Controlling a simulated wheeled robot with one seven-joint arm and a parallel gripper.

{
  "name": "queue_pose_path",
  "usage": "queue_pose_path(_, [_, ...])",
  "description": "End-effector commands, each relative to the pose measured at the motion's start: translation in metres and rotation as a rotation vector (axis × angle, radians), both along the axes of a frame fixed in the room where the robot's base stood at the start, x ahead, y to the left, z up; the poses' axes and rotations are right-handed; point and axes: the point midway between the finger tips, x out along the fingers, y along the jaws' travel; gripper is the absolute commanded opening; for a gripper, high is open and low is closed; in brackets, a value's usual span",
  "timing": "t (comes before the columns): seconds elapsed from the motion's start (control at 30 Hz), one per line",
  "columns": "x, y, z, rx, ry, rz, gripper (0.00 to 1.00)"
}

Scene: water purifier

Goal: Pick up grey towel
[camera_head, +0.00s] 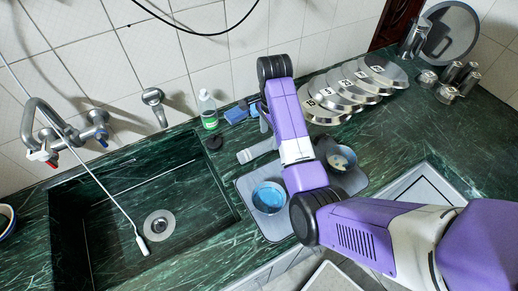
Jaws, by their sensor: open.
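A flat grey cloth or mat (243,190) lies on the green counter right of the sink, under a blue bowl (269,197). A light grey rolled piece (256,150) lies just behind it. I cannot tell which of the two is the grey towel. My purple arm comes in from the lower right, bends beside the blue bowl and rises toward the back wall, covering part of the mat.
A second bowl (341,158) stands right of my arm. A green-white bottle (207,110) and blue sponges (237,113) stand near the wall. Several round metal lids (325,100) line the back right. The sink (120,215) with a drain is at left.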

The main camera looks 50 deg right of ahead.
Motion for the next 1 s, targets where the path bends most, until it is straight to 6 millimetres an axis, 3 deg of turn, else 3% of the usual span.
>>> queue_pose_path(0.4, [0.008, 0.003, -0.049, 0.000, 0.000, 0.002, 0.60])
queue_pose_path(0.7, [0.008, 0.003, -0.053, -0.002, -0.002, 0.003, 0.58])
queue_pose_path(1.0, [0.008, 0.003, -0.053, -0.002, -0.002, 0.003, 0.00])
